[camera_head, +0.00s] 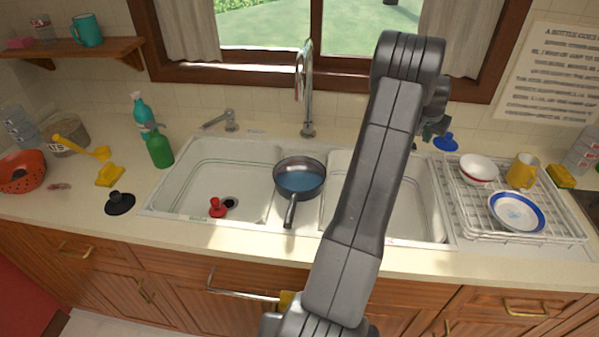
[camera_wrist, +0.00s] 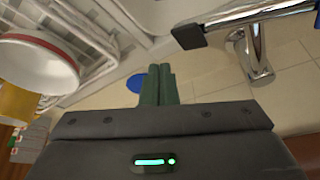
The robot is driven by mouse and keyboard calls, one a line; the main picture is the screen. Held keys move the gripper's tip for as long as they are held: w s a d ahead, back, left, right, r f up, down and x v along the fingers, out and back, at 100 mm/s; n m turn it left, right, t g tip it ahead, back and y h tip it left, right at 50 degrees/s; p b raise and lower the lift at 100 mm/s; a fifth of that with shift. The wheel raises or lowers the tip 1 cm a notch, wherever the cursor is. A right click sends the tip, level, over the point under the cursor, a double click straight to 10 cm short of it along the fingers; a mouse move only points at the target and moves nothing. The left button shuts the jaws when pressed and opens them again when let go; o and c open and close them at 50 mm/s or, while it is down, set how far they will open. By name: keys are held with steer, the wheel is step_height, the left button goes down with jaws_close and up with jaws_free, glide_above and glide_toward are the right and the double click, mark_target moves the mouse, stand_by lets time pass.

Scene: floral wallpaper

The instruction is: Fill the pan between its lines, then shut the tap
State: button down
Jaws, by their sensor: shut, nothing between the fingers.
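The dark-rimmed pan (camera_head: 317,172) stands on the divider between the two basins, handle toward me, with blue water in it. Its lines cannot be made out. The chrome tap (camera_head: 308,100) rises behind the pan, and I see no clear stream from its spout. A chrome fitting with a black-tipped lever (camera_wrist: 250,45) shows in the wrist view, to the right of and beyond my fingers. My gripper (camera_head: 427,131) is shut and empty behind the right basin, its green fingers (camera_wrist: 158,85) together and apart from the lever. My arm hides part of the counter and right basin.
A dish rack (camera_head: 545,232) at right holds a white bowl (camera_head: 478,169), a yellow mug (camera_head: 522,170) and a blue-rimmed plate (camera_head: 517,211). A blue plug (camera_head: 446,142) lies near my gripper. A red plug (camera_head: 217,207) is in the left basin. Bottles (camera_head: 159,150) stand left.

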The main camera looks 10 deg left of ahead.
step_height(320, 180, up, 6)
steer(key=p, duration=0.3)
stand_by(0.3)
steer(key=f+b, duration=0.1)
steer(key=f, duration=0.1)
steer(key=a+f+b, duration=0.1)
steer(key=f+b, duration=0.1)
steer(key=a+f+b, duration=0.1)
steer(key=f, duration=0.2)
steer(key=shift+a, duration=0.2)
steer(key=shift+f, duration=0.1)
steer(key=shift+d, duration=0.1)
